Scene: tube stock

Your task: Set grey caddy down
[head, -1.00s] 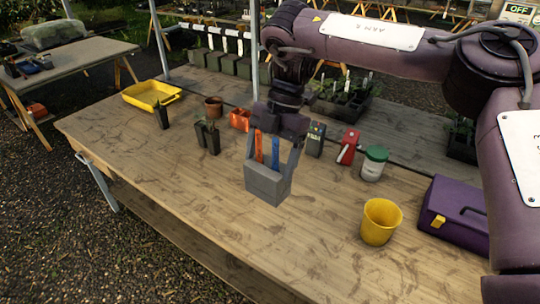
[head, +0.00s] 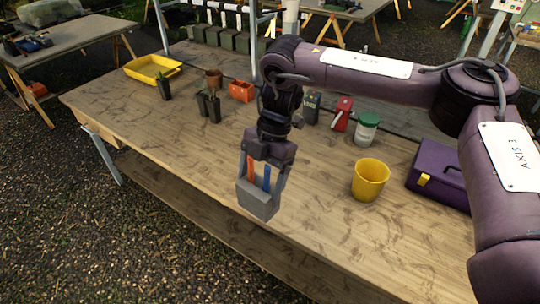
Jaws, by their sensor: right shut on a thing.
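The grey caddy (head: 257,202) hangs under my right gripper (head: 268,160), upright or nearly so. An orange item (head: 250,169) and a blue item (head: 266,178) stand in it. My right gripper is shut on the caddy's top, between its two side uprights; the grip itself is partly hidden. In the picture the caddy overlaps the front edge of the wooden bench (head: 190,150). I cannot tell whether its base touches the bench top. My left gripper is not in view.
A yellow pot (head: 370,180) and a purple box (head: 436,178) stand to the right. A green-lidded jar (head: 366,130), a red tool (head: 342,113), an orange pot (head: 241,91) and a yellow tray (head: 153,68) stand further back. The left-middle bench top is clear.

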